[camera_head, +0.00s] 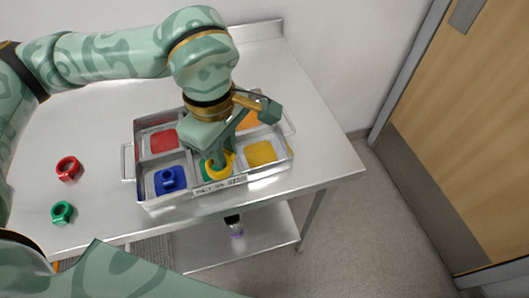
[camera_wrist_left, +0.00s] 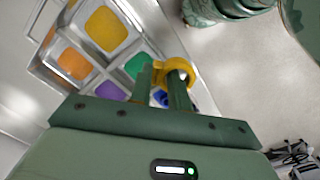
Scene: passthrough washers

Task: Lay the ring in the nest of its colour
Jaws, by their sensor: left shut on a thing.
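My left gripper (camera_head: 218,160) is shut on a yellow ring (camera_head: 221,173) and holds it over the front middle of the metal tray (camera_head: 180,203). The ring also shows at the fingertips in the left wrist view (camera_wrist_left: 186,66). In the head view it overlaps the green nest (camera_head: 205,172). The yellow nest (camera_head: 260,154) lies to its right and looks empty. A blue ring sits in the blue nest (camera_head: 159,185). A red ring (camera_head: 67,169) and a green ring (camera_head: 62,213) lie on the table left of the tray. My right gripper is not in view.
The tray's red nest (camera_head: 163,141) and orange nest (camera_head: 248,121) are in the back row; the purple nest (camera_wrist_left: 106,90) shows in the wrist view. Raised walls divide the compartments. The metal table (camera_head: 325,155) is clear right of the tray. A bottle (camera_head: 235,228) stands on the lower shelf.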

